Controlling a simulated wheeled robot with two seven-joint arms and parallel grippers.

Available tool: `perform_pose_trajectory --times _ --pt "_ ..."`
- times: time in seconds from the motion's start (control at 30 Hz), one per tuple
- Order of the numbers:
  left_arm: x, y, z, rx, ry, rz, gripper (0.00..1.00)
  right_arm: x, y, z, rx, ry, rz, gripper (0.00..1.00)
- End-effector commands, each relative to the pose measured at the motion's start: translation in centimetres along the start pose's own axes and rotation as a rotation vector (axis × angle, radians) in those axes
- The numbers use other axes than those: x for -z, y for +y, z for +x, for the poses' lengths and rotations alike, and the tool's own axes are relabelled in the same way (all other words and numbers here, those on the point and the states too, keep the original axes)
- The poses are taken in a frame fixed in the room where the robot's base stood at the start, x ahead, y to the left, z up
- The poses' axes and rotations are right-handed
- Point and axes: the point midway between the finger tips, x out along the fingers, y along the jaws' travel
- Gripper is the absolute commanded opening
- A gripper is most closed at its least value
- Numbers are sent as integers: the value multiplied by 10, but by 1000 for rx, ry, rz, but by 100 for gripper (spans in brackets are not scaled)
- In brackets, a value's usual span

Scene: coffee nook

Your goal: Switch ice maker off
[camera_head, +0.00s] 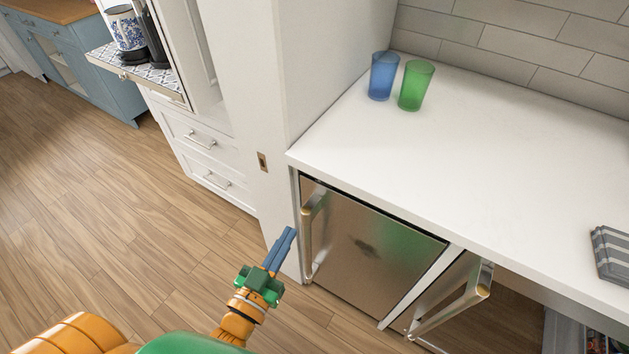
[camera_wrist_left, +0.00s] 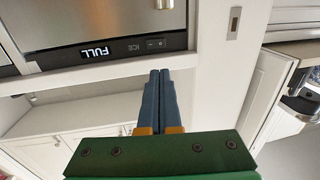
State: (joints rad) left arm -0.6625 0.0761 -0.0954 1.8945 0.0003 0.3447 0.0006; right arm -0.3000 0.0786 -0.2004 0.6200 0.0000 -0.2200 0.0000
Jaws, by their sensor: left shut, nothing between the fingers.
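The ice maker (camera_head: 375,252) is a steel-fronted unit under the white counter, with a vertical handle (camera_head: 308,235) on its left side. In the left wrist view its black control strip (camera_wrist_left: 125,48) appears upside down, with a lit "FULL" display (camera_wrist_left: 98,52), the word "ICE" and small marked buttons (camera_wrist_left: 155,43). My left gripper (camera_head: 291,230) is shut and empty, its blue fingers just left of the handle in the head view. In the left wrist view its closed fingertips (camera_wrist_left: 160,72) point towards the strip, seemingly apart from it. My right gripper is out of view.
A blue cup (camera_head: 383,76) and a green cup (camera_head: 416,86) stand at the back of the counter (camera_head: 480,150). A grey striped cloth (camera_head: 611,252) lies at its right. Another unit's handle (camera_head: 468,298) juts out right of the ice maker. Floor at left is clear.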

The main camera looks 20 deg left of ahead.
Motion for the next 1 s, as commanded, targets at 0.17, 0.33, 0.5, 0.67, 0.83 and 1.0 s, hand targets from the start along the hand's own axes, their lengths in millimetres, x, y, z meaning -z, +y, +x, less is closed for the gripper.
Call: perform_pose_trajectory --times 0.17,0.33,0.5,0.67,0.83,1.0 --pt "-1 0 0 0 0 0 0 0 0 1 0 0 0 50" --pt "0 0 6 0 2 0 0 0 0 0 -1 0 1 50" --pt "1 0 37 0 4 -1 0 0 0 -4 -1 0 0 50" --pt "0 0 73 0 3 -1 0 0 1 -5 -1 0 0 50" --pt "0 0 108 0 1 -1 0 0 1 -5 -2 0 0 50" --pt "-2 0 132 0 -1 -1 0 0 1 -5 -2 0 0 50"
